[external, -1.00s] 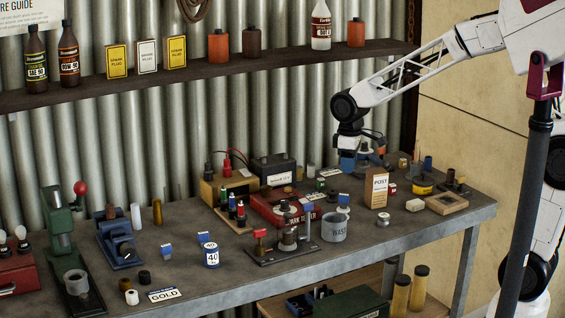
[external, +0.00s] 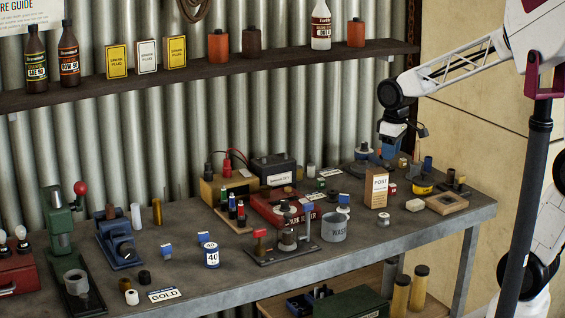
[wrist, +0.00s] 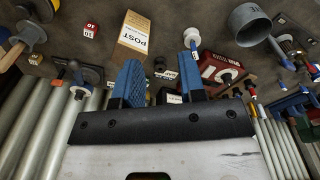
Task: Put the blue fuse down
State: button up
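My gripper (external: 388,152) hangs above the bench's far right end, near a blue stand with a grey disc (external: 365,152). In the wrist view its two blue finger pads (wrist: 161,68) stand apart, with no held thing clearly visible between them. I cannot tell for sure which thing is the blue fuse.
The brown POST box (external: 376,187), red fuse (external: 391,188), yellow tape roll (external: 422,186) and wooden frame (external: 446,204) stand on the right of the bench. The grey waste cup (external: 333,229) and red spark tester (external: 279,208) are at the centre.

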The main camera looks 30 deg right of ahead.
jog(key=s+d+m+t, duration=0.1)
jog(key=s+d+m, duration=0.2)
jog(key=s+d, duration=0.4)
jog(key=s+d+r+m, duration=0.1)
jog(key=s+d+m, duration=0.2)
jog(key=s+d, duration=0.4)
jog(key=s, duration=0.5)
jog(key=shift+s+d+t, duration=0.2)
jog(key=shift+s+t, duration=0.1)
jog(key=shift+t, duration=0.1)
